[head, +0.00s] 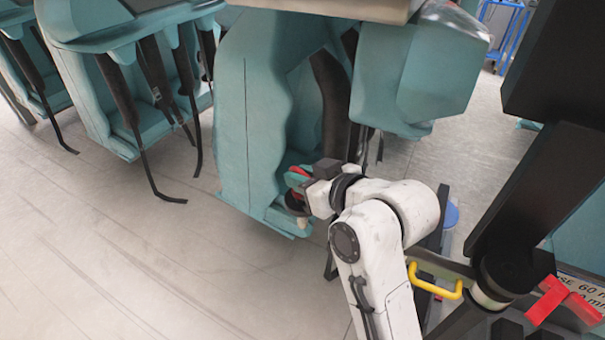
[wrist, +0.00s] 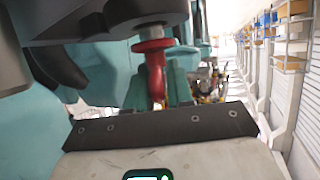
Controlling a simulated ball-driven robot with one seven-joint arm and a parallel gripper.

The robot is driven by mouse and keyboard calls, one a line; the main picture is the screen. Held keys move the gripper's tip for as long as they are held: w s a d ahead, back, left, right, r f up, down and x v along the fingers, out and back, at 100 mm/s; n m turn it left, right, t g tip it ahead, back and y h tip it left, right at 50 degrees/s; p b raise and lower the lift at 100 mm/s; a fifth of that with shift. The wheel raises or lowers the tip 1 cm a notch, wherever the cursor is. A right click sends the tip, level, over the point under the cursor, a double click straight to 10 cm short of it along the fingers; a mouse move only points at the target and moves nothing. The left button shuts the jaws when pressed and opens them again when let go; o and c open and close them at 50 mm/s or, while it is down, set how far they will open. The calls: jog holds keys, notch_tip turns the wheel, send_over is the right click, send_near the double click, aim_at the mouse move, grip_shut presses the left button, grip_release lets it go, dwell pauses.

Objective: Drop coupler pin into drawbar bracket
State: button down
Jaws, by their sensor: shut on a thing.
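My gripper (head: 309,194) is low beside the teal seat of the train car in the head view. It is shut on a small part, and my jaws hide some of that part. In the wrist view a pin-like part, which looks like the coupler pin (wrist: 152,46), has a metal shank and a red collar. A curved red piece (wrist: 156,76) lies below the collar, between teal uprights (wrist: 178,84).
Teal seats (head: 130,90) with dark restraints stand at left. A teal headrest (head: 425,70) overhangs my arm. A yellow handle (head: 436,282) and red part (head: 562,300) are at right. The pale floor (head: 110,240) at left is clear. Shelving (wrist: 290,35) stands at right in the wrist view.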

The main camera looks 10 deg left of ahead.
dwell(0.3)
jog(key=c, duration=0.9)
grip_release()
jog(key=shift+f, duration=0.1)
jog(key=shift+d, duration=0.1)
jog(key=b+v, duration=0.1)
jog(key=v, duration=0.9)
jog(key=shift+s+d, duration=0.15)
jog(key=shift+s, duration=0.1)
